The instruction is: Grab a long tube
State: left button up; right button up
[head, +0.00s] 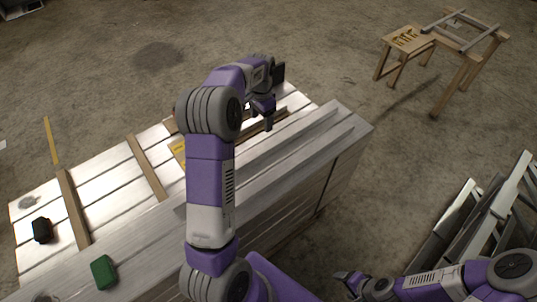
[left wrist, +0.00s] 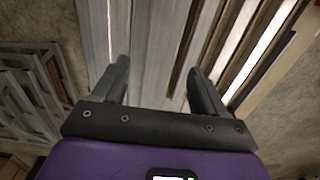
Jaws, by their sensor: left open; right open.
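Long silver aluminium tubes or beams (head: 290,150) lie along the near side of the trailer stack, running from lower left to upper right. I cannot tell which is the long tube. My left gripper (head: 266,112) is above the far end of the stack, its fingers partly hidden by my arm. In the left wrist view my left gripper (left wrist: 162,82) is open and empty, with long grey bars (left wrist: 155,45) below and between its fingers. A gap to the bars cannot be judged. My right gripper (head: 349,283) is low, right of the stack, apart from the tubes.
Wooden strips (head: 150,168) cross the pale panels. A green object (head: 103,272) and a black object (head: 42,230) lie on the stack's left. Metal frames (head: 487,215) stand at right. Concrete floor (head: 345,75) is clear between.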

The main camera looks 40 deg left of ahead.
pick_arm(q)
jog(key=b, duration=0.9)
send_over(264, 148)
notch_tip(264, 148, down, 10)
jog(key=shift+w+a+f, duration=0.1)
jog(key=shift+w+a, duration=0.05)
notch_tip(264, 148, down, 8)
jog(key=b, duration=0.3)
jog(key=shift+r, duration=0.3)
jog(key=shift+c, duration=0.3)
grip_shut()
jog(key=shift+r, duration=0.1)
